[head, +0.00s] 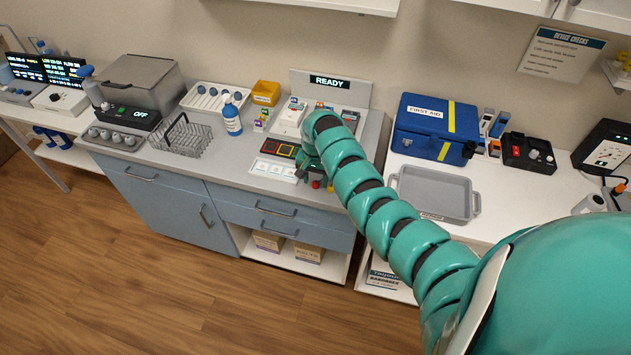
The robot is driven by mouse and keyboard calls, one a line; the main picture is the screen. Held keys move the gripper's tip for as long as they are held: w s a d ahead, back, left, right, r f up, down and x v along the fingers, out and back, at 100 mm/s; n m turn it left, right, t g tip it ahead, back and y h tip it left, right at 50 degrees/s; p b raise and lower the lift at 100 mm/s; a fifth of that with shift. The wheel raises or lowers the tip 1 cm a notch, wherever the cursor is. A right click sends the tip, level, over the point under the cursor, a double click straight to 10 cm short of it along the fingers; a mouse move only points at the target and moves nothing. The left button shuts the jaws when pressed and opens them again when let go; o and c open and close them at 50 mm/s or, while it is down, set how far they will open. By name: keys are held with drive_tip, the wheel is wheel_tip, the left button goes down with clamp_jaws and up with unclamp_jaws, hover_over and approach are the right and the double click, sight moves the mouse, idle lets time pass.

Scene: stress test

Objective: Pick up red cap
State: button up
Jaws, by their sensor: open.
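A small round red thing (316,184), which looks like the red cap, shows near the front edge of the grey counter (255,190). My green segmented arm comes in from the right and bends down over the counter. My gripper (307,176) is open at its end, just beside and partly over the red thing. The gripper is small here and partly hidden by my arm. I cannot tell whether a finger touches the red thing.
A flat panel with white squares (273,169) lies left of my gripper. A wire rack (186,138) and a blue bottle (232,118) stand further left. A grey tray (436,192) and a blue first aid case (433,126) are on the right counter. A READY display (330,81) stands behind.

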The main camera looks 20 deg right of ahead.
drive_tip(key=shift+f, duration=0.35)
drive_tip(key=shift+c, duration=0.2)
drive_tip(key=c, duration=0.8)
drive_tip(key=shift+r, duration=0.15)
drive_tip(key=shift+c, duration=0.2)
